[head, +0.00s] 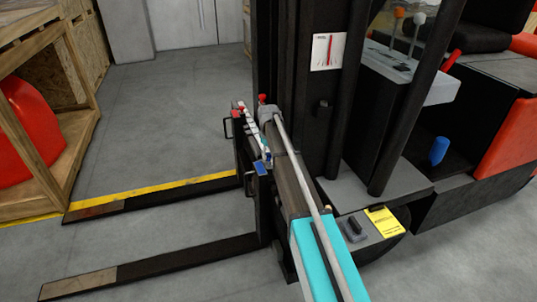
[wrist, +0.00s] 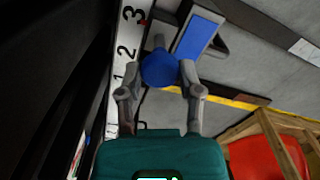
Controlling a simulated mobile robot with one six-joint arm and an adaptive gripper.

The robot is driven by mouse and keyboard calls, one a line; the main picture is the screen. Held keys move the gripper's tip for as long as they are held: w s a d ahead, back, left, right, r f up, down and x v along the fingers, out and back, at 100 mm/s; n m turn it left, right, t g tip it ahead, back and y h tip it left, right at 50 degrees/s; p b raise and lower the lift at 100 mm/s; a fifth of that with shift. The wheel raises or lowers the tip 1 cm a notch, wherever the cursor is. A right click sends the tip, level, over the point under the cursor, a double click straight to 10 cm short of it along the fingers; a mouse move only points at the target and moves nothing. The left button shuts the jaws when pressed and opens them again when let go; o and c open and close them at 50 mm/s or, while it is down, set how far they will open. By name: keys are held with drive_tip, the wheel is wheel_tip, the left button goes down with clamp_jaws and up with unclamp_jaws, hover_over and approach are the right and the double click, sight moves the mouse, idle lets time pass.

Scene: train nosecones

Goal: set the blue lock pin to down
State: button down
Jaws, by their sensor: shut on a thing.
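The blue lock pin (wrist: 158,69) shows in the wrist view as a round blue knob beside a white numbered scale (wrist: 127,45). My gripper (wrist: 171,67) has its grey fingers closed on the knob, one on each side. The pin's shaft and seat are hidden, so I cannot tell its up or down setting. In the head view, the scale (head: 249,132) runs along the forklift carriage, and my arm hides most of the gripper and pin.
A blue rectangular plate (wrist: 199,37) lies close beside the knob. Two forks (head: 175,265) reach out left above the floor. A wooden crate (head: 75,130) with a red object (head: 32,120) stands at left. The dark mast (head: 310,100) rises close beside my arm.

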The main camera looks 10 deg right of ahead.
drive_tip(key=shift+f, duration=0.15)
wheel_tip(320, 180, down, 3)
drive_tip(key=b, duration=0.3)
drive_tip(key=shift+s, duration=0.1)
drive_tip(key=shift+c, duration=1.3)
unclamp_jaws()
wheel_tip(320, 180, up, 17)
drive_tip(key=p, duration=1.7)
drive_tip(key=s+r+m+p, duration=0.1)
drive_tip(key=s+r+p, duration=0.2)
drive_tip(key=s, duration=0.6)
drive_tip(key=s+r+m+p, duration=0.2)
drive_tip(key=s+r+p, duration=0.2)
drive_tip(key=s, duration=0.6)
drive_tip(key=shift+a+r+p, duration=0.2)
drive_tip(key=shift+r+p, duration=0.1)
drive_tip(key=shift+r, duration=0.15)
